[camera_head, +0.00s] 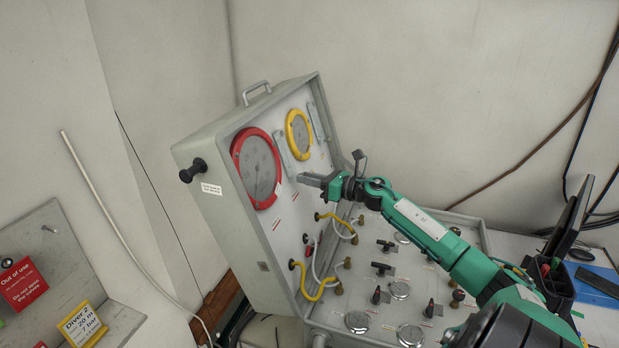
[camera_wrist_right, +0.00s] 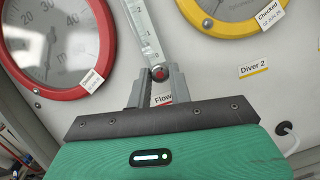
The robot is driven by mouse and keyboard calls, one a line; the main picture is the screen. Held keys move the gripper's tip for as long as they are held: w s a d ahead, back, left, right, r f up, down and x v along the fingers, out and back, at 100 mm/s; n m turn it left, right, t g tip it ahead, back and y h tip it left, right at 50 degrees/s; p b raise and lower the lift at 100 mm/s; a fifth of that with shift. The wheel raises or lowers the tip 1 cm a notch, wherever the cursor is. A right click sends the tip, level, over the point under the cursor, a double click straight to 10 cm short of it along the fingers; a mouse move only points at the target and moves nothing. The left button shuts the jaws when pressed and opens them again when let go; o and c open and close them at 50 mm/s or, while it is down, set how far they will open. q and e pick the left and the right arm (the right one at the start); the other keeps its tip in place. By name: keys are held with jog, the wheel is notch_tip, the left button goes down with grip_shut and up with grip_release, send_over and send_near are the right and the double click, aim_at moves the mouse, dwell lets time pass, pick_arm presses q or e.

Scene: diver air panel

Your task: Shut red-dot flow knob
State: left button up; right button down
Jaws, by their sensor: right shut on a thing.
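The flow knob with the red dot (camera_wrist_right: 158,72) sits at the lower end of a clear flow tube (camera_wrist_right: 143,30) in the right wrist view. My right gripper (camera_wrist_right: 157,78) has a grey finger on each side of this knob and is shut on it. In the head view my right gripper (camera_head: 310,180) reaches the upright panel from the right, below the flow tube (camera_head: 284,152) between the red and yellow gauges; it hides the knob there. I cannot read the knob's turn. My left gripper is not in view.
The red gauge (camera_head: 256,168) and yellow gauge (camera_head: 299,134) flank the tube on the panel case (camera_head: 222,203). Yellow hoses (camera_head: 312,290) hang below. The lower panel carries several knobs and round gauges (camera_head: 357,321). A monitor (camera_head: 570,215) stands far right.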

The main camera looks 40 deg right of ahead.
jog(key=m+h, duration=0.1)
jog(key=m, duration=0.3)
jog(key=m+h+p, duration=0.1)
jog(key=m, duration=0.3)
jog(key=m+h, duration=0.1)
jog(key=m, duration=0.2)
jog(key=shift+a+r+m+g+h+p, duration=0.15)
jog(key=shift+r+m+g+h+p, duration=0.2)
jog(key=shift+m+g+h, duration=0.05)
jog(key=c, duration=1.3)
grip_release()
jog(key=shift+f, duration=0.1)
jog(key=shift+s+f, duration=0.1)
jog(key=shift+s, duration=0.05)
